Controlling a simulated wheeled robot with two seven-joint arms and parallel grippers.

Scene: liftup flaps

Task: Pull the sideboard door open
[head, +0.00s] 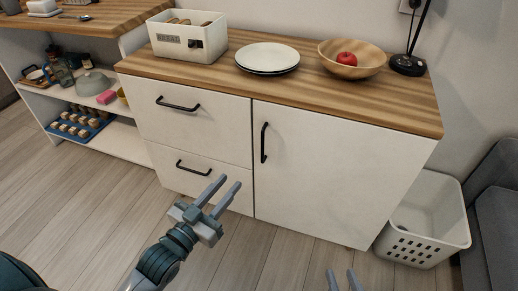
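The white sideboard (222,178) has a wooden top and two drawers at the left. Its door (330,170) at the right is shut, with a black vertical handle (264,143) near the door's left edge. My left gripper (226,187) is in front of the lower drawer, below and left of the door handle. Its two fingers are apart with nothing between them. My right gripper (344,280) shows only its fingertips at the bottom edge, below the door. They are apart and no object shows between them. Neither gripper touches the handle.
A bread bin (187,43), plates (267,58) and a wooden bowl (351,66) with a red apple (346,59) stand on top. A white laundry basket (428,222) stands right of the sideboard, beside a dark grey seat (495,215). Open shelves (125,142) are at the left. The floor in front is clear.

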